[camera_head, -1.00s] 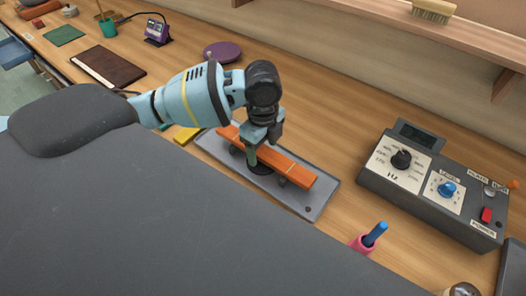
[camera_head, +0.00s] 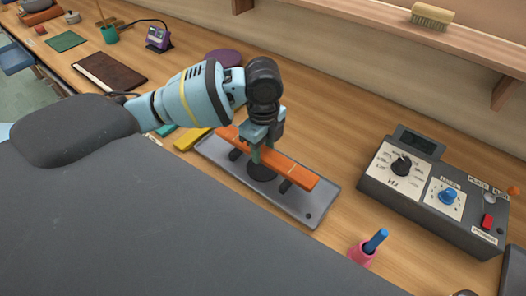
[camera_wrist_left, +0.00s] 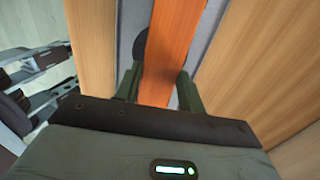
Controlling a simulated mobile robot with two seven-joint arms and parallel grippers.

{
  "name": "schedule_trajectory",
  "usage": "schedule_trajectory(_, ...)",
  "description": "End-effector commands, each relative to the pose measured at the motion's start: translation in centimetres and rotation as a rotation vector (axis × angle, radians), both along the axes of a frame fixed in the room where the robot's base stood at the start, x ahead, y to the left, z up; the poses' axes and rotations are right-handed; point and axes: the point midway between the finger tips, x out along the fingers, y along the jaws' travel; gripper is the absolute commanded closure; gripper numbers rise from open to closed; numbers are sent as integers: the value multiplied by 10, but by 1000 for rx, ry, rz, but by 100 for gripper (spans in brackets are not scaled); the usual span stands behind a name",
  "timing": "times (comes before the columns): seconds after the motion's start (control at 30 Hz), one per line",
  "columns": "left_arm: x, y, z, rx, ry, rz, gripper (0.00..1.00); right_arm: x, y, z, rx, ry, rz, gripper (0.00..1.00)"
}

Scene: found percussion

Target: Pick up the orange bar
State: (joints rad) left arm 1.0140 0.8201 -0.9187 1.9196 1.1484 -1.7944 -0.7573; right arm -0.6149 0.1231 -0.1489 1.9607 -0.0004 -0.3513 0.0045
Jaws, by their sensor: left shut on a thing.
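The orange bar (camera_head: 292,171) is long and flat and lies lengthwise above a grey tray-like base (camera_head: 318,205) on the bench. My left gripper (camera_head: 262,150) comes down on the bar near its middle, with its fingers on the two long sides, shut on it. In the left wrist view the orange bar (camera_wrist_left: 170,45) runs between the two green fingers of the left gripper (camera_wrist_left: 158,88). Dark supports (camera_head: 285,186) and a black disc (camera_head: 261,173) on the base show below the bar. The bar appears slightly raised off the supports. My right gripper is not in view.
A grey control box (camera_head: 430,200) with knobs stands at the right. A pink holder (camera_head: 361,254) with a blue handle is in front of the base. A yellow bar (camera_head: 190,140) and a purple disc (camera_head: 224,57) lie nearby. A shelf (camera_head: 450,50) overhangs the back.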

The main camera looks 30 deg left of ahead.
Motion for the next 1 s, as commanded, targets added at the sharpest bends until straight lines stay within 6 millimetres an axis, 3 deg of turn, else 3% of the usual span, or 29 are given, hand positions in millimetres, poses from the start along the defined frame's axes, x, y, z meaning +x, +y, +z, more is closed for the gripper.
schedule_trajectory(0.07, 1, 0, 14, -1, -6, 1, 87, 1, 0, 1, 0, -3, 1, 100)
schedule_trajectory(0.17, -17, -8, 16, -1, -3, -5, 87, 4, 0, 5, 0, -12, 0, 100)
schedule_trajectory(0.6, -112, -51, 25, -2, -1, -5, 87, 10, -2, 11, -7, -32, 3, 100)
schedule_trajectory(0.8, -136, -62, 27, -1, -1, -3, 87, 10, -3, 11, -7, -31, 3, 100)
schedule_trajectory(1.0, -145, -66, 28, -1, -1, -1, 87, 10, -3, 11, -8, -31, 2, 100)
